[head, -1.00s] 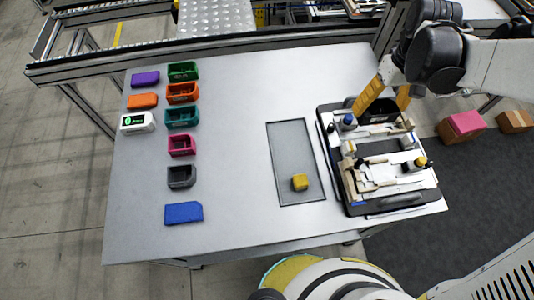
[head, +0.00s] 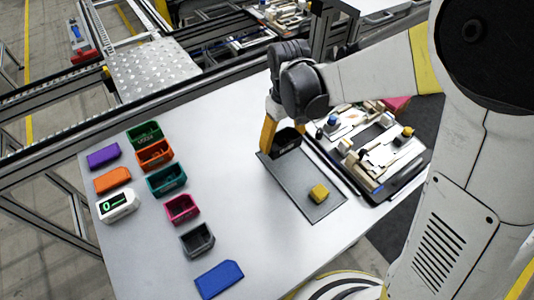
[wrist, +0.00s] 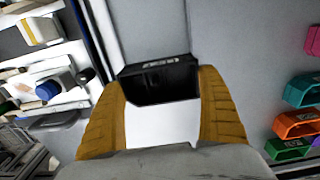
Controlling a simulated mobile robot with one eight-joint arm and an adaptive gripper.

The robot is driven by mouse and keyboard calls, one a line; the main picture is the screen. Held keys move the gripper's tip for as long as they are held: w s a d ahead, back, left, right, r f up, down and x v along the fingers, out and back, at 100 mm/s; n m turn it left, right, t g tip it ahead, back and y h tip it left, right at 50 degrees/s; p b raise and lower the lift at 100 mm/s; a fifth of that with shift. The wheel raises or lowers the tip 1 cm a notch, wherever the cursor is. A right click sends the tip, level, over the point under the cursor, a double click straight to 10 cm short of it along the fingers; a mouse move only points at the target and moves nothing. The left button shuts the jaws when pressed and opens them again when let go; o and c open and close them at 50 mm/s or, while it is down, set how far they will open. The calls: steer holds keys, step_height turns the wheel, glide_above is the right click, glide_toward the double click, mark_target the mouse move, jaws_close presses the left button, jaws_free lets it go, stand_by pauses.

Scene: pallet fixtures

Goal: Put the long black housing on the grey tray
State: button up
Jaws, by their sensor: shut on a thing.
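The long black housing (head: 287,143) is between the yellow fingers of my gripper (head: 283,145), over the far end of the grey tray (head: 302,190) in the head view. In the wrist view the black housing (wrist: 160,80) sits between both yellow fingers of my gripper (wrist: 162,108), which is shut on it. I cannot tell whether the housing touches the tray. A yellow block (head: 319,193) lies on the near part of the tray.
The pallet fixture (head: 370,150) with several pale parts stands right of the tray. Several coloured bins, such as a pink one (head: 182,208), and coloured lids, such as a blue one (head: 219,279), stand at the left. The table's middle (head: 235,180) is clear.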

mark_target(283, 142)
steer(key=shift+a+f, duration=0.1)
steer(key=shift+f, duration=0.3)
steer(key=f+b, duration=0.3)
steer(key=shift+d+f, duration=0.25)
steer(key=shift+r, duration=0.15)
steer(key=o, duration=1)
steer(key=shift+o, duration=0.2)
